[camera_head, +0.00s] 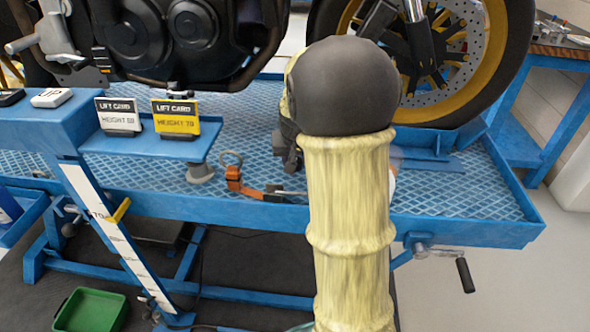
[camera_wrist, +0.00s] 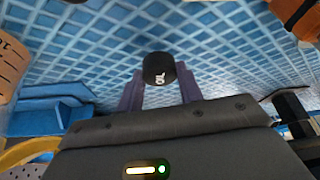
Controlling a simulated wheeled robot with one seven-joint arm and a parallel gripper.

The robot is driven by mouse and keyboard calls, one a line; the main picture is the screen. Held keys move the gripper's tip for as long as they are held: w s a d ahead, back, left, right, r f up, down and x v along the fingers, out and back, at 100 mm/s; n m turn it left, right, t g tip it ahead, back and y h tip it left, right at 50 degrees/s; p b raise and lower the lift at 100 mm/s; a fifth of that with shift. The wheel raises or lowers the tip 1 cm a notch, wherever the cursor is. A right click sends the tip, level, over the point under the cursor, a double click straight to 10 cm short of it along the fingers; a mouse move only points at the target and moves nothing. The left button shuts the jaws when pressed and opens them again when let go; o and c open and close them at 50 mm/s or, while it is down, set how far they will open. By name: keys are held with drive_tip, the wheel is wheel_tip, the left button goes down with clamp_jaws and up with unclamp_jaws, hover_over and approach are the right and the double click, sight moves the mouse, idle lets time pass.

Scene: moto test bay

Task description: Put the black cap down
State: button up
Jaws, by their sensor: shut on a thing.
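The black cap (camera_wrist: 159,67) is small and round with a pale mark on its face. In the wrist view it sits between the two purple fingers of my gripper (camera_wrist: 161,80), which is shut on it. Behind it is the blue lattice-patterned deck of the lift (camera_wrist: 95,40); I cannot tell how far the cap is from the deck. In the head view my pale-sleeved arm hides the gripper and the cap. The blue lift deck (camera_head: 455,200) spreads to both sides of the arm.
A motorcycle with a gold front wheel (camera_head: 495,60) stands on the lift. An orange strap (camera_head: 235,180) lies on the deck. Two lift cards, white (camera_head: 119,116) and yellow (camera_head: 175,118), stand on a blue shelf. A crank handle (camera_head: 465,275) sticks out at right. A green tray (camera_head: 92,310) is below.

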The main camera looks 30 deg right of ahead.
wheel_tip(320, 180, down, 3)
drive_tip(key=shift+f+b, duration=0.2)
drive_tip(key=shift+b, duration=0.15)
drive_tip(key=shift+f, duration=0.15)
drive_tip(key=o, duration=1.2)
drive_tip(key=shift+r, duration=0.4)
drive_tip(key=p+v, duration=0.3)
drive_tip(key=v, duration=0.8)
drive_tip(key=shift+s+r, duration=0.2)
drive_tip(key=shift+r, duration=0.05)
